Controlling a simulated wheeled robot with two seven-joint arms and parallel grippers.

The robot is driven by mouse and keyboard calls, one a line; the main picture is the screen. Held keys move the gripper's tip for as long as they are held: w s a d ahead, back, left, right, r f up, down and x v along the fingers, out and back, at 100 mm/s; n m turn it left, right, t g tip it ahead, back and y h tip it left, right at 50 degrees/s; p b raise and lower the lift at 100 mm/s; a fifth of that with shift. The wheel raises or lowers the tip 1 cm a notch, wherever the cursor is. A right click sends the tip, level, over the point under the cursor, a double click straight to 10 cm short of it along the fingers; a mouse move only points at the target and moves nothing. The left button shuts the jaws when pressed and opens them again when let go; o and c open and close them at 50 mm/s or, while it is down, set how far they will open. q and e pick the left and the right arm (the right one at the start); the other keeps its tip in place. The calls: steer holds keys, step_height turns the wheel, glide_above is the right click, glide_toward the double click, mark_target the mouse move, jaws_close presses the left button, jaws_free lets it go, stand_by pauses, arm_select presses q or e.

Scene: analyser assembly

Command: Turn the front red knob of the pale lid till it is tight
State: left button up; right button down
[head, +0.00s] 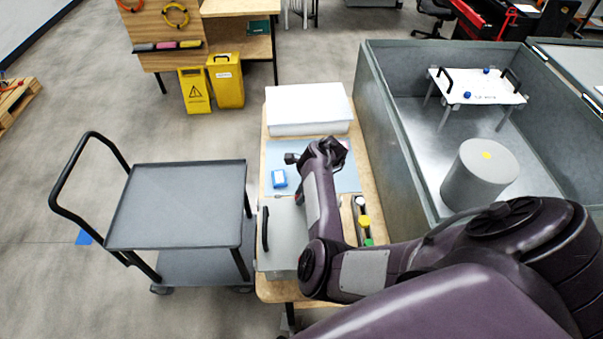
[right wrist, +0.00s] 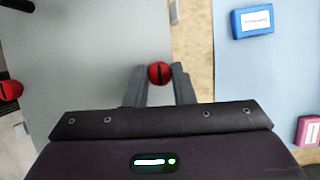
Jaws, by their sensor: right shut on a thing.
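The pale lid (head: 284,242) is a flat grey plate with a black handle (head: 265,228), at the near end of the bench. It also fills the left of the right wrist view (right wrist: 90,60). My right gripper (right wrist: 160,80) is shut on a red knob (right wrist: 160,72) with a dark slot, near the lid's edge. In the head view my right arm hides the gripped knob and fingertips. My left gripper is not in view.
A pink box (right wrist: 309,130) shows in the wrist view. A white box (head: 308,110) stands behind. A grey cart (head: 180,205) is left of the bench; a grey open tank (head: 388,150) is right.

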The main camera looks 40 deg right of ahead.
steer(key=shift+w+d+r, duration=0.15)
steer(key=shift+w+r, duration=0.15)
steer(key=shift+r, duration=0.05)
steer(key=c, duration=1.4)
jaws_free()
steer(key=shift+o, duration=1)
steer(key=shift+s+f, duration=0.15)
steer(key=shift+s+r, duration=0.1)
steer(key=shift+r, duration=0.1)
steer(key=v, duration=0.7)
steer(key=shift+r+b, duration=0.2)
steer(key=shift+b, duration=0.15)
steer(key=shift+f, duration=0.1)
